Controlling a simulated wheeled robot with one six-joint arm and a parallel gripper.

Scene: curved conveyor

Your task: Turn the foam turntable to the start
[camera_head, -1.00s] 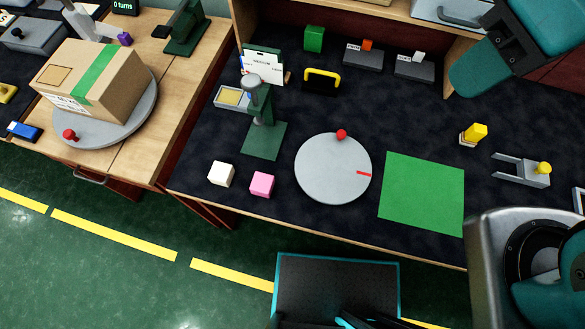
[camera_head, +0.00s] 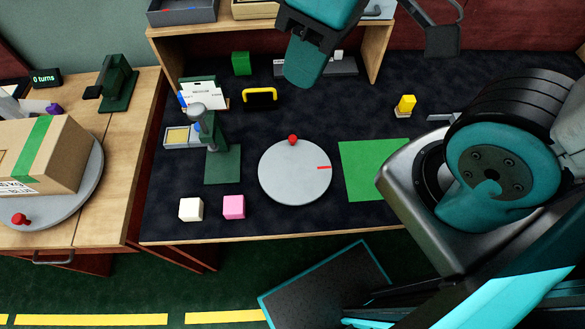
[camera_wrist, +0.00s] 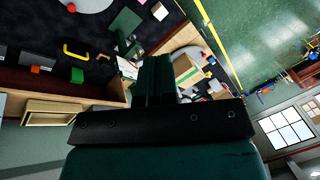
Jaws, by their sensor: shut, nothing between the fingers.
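A round grey turntable (camera_head: 295,185) lies flat on the dark worktop, with a red knob (camera_head: 292,140) at its far edge and a red line (camera_head: 323,168) at its right. Part of it shows at the top of the wrist view (camera_wrist: 95,4), with its knob (camera_wrist: 71,8). My gripper (camera_wrist: 157,62) is shut and empty in the wrist view, well away from the turntable. I cannot clearly make out its fingers in the head view. A second grey turntable (camera_head: 75,205), on the wooden table at left, bears a cardboard box (camera_head: 45,155) and has a red knob (camera_head: 20,219).
A green square (camera_head: 372,175) lies right of the turntable. A white cube (camera_head: 191,209) and pink cube (camera_head: 234,207) sit front left. A green stamp-like stand (camera_head: 222,165) stands left. A yellow-handled black item (camera_head: 260,97) and green cube (camera_head: 241,63) are behind.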

